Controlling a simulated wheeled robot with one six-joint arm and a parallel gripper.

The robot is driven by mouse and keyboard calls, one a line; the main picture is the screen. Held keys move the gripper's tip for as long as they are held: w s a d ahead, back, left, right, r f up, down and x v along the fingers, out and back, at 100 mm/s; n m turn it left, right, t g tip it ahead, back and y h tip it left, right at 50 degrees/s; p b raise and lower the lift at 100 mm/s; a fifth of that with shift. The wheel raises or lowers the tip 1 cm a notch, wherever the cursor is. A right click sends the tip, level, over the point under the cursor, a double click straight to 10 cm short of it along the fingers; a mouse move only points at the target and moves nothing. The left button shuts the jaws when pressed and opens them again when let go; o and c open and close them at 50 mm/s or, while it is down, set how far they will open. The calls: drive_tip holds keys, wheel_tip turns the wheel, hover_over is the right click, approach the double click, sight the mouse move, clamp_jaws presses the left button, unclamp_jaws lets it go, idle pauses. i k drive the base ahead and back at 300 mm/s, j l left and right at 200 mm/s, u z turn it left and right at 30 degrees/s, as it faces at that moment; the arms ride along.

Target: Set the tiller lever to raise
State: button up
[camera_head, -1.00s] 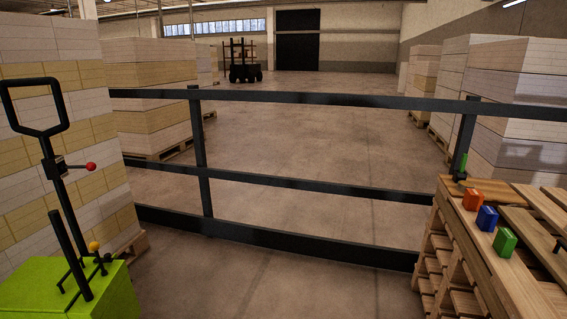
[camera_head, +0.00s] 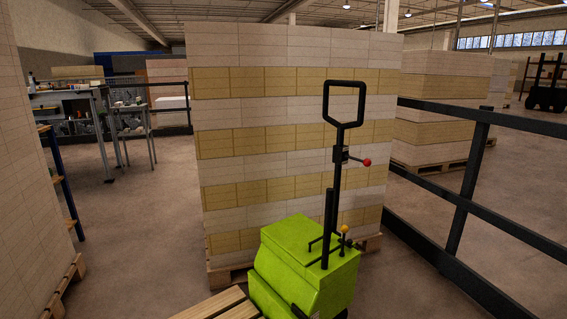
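The tiller lever is a short dark lever with a red ball knob (camera_head: 366,162). It points right from the black tiller (camera_head: 336,195), just below the tiller's loop handle (camera_head: 344,85). The lever looks close to level, tilted slightly down toward the knob. The tiller stands upright on a lime green pallet truck body (camera_head: 300,265). A small yellow knob (camera_head: 345,229) sits low on the truck beside the tiller's foot. My gripper is not in view.
A tall stack of white and yellow reams (camera_head: 270,130) stands behind the truck. A dark railing (camera_head: 462,200) runs along the right. Another stack (camera_head: 35,180) fills the left edge. A wooden pallet (camera_head: 215,305) lies at the truck's front. Open floor (camera_head: 140,220) lies between the stacks.

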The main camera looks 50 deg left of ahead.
sight(367, 162)
drive_tip(key=u, duration=1.3)
